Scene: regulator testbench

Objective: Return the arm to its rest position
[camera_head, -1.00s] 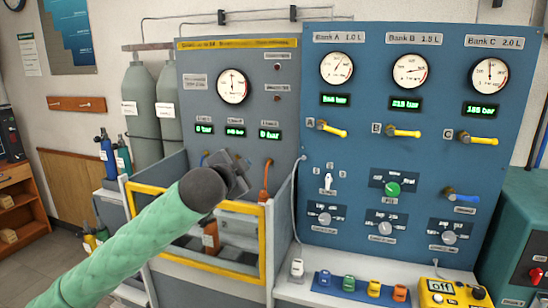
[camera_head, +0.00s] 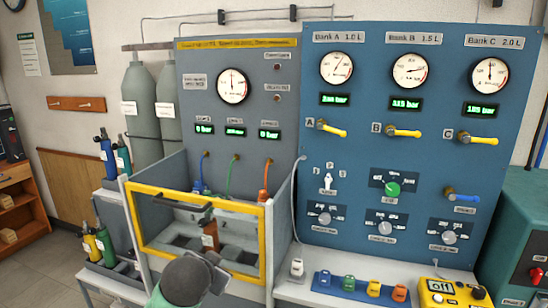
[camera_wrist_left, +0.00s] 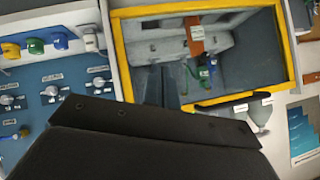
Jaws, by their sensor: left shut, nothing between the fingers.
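My left arm shows low in the head view, with its dark round wrist and a bit of green sleeve at the bottom edge. My left gripper (camera_head: 212,266) is in front of the yellow-framed bay (camera_head: 267,250), overlapping its lower front in the picture. It is shut and empty. In the left wrist view the gripper fingers (camera_wrist_left: 160,86) lie together, with the bay behind them. My right gripper is not in view.
Blue, green and orange hoses (camera_head: 265,180) hang above the bay. The blue panel (camera_head: 350,170) with gauges and yellow-handled valves (camera_head: 405,133) is to the right. Small coloured parts and a yellow box (camera_head: 452,292) lie on the ledge. Grey tanks (camera_head: 140,105) stand left.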

